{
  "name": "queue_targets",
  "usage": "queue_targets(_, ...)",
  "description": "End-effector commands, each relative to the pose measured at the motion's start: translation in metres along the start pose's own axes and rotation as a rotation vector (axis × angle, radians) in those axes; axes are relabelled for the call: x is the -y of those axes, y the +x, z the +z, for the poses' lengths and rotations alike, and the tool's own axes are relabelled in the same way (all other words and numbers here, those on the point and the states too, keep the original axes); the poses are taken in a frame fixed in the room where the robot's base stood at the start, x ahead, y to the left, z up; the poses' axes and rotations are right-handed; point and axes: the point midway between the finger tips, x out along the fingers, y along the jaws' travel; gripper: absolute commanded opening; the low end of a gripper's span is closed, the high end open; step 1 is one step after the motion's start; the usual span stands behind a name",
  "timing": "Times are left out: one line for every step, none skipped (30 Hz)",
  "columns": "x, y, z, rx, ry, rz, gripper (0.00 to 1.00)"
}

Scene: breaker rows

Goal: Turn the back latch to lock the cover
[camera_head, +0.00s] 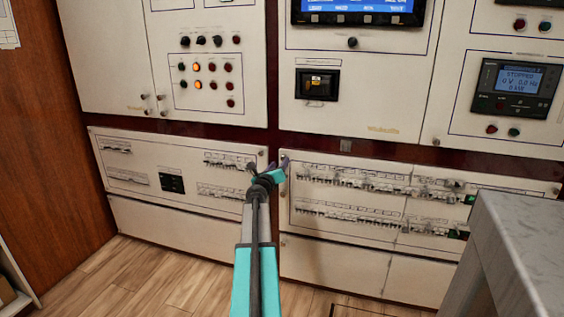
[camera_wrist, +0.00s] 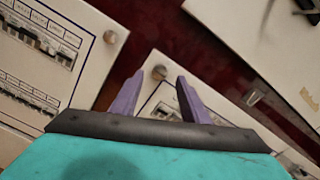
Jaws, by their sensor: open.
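The lower right breaker cover (camera_head: 385,205) is a cream panel lying against the cabinet. A small round metal latch knob sits at its upper left corner, and it shows in the wrist view (camera_wrist: 158,72). The lower left cover (camera_head: 170,155) has a similar knob at its upper right corner, also in the wrist view (camera_wrist: 110,37). Which knob is the back latch I cannot tell. My gripper (camera_head: 270,168) is open at the gap between the covers. In the wrist view its purple fingers (camera_wrist: 158,82) stand either side of the right cover's knob; contact cannot be told.
Breaker rows (camera_head: 350,180) line the lower covers. Upper panels carry indicator lamps (camera_head: 197,67), a screen (camera_head: 355,8) and a controller display (camera_head: 515,80). A grey block (camera_head: 530,225) stands at the right front. Wooden floor (camera_head: 150,275) is open at lower left.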

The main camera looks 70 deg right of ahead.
Motion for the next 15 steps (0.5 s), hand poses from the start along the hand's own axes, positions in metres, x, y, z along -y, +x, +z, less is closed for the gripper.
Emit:
queue_targets(-0.001, 0.007, 0.000, 0.000, 0.000, 0.000, 0.42)
queue_targets(-0.001, 0.010, 0.000, 0.000, 0.000, 0.000, 0.42)
queue_targets(-0.001, 0.013, 0.000, 0.000, 0.000, 0.000, 0.42)
queue_targets(-0.001, 0.016, 0.000, 0.000, 0.000, 0.000, 0.42)
queue_targets(-0.001, 0.018, 0.000, 0.000, 0.000, 0.000, 0.42)
queue_targets(-0.001, 0.022, 0.000, 0.000, -0.001, 0.000, 0.42)
queue_targets(-0.001, 0.025, 0.000, 0.000, -0.001, 0.000, 0.42)
queue_targets(-0.001, 0.027, 0.000, 0.000, -0.001, -0.001, 0.42)
queue_targets(-0.001, 0.030, 0.000, 0.000, -0.001, -0.001, 0.42)
queue_targets(-0.001, 0.033, 0.000, 0.000, -0.001, -0.001, 0.42)
queue_targets(-0.001, 0.035, 0.000, 0.000, -0.001, -0.001, 0.42)
queue_targets(-0.001, 0.038, 0.000, 0.000, -0.001, -0.001, 0.42)
queue_targets(-0.001, 0.040, 0.000, 0.000, -0.001, -0.001, 0.42)
queue_targets(-0.001, 0.042, 0.000, 0.000, -0.001, -0.001, 0.42)
queue_targets(0.000, 0.044, 0.000, 0.000, -0.001, -0.001, 0.42)
